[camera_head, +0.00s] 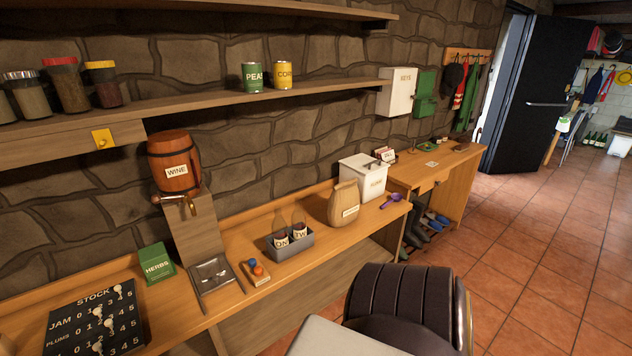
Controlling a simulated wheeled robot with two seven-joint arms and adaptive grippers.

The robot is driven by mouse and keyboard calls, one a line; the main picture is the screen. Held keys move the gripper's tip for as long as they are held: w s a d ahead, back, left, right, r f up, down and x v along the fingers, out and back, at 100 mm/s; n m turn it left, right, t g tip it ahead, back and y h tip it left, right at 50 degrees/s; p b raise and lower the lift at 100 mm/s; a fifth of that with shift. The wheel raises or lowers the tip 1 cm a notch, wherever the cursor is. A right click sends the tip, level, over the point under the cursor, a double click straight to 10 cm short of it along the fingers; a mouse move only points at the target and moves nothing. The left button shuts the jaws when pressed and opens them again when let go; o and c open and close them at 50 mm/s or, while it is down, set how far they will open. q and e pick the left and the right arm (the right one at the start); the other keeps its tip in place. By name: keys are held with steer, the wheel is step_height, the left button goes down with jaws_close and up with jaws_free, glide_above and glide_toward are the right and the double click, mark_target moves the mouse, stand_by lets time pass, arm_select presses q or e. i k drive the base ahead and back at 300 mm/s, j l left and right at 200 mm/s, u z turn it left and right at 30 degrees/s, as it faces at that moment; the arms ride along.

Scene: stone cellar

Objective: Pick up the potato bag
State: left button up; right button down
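A tan bag (344,204) with a small pale label stands upright on the wooden bench in the camera_head view, a little right of the picture's middle. The label is too small to read; it is the only bag I see on the bench. Its top looks narrower than its body. Neither of my grippers is in view, and nothing is touching the bag from above or in front.
A white lidded bin (363,176) stands just behind the bag. A purple scoop (392,200) lies to its right. A grey caddy (290,243) with two labelled bottles is to its left. A shelf (240,103) runs above. Tiled floor (540,255) is open at right.

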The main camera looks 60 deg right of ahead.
mark_target(344, 200)
steer(key=z, duration=2.35)
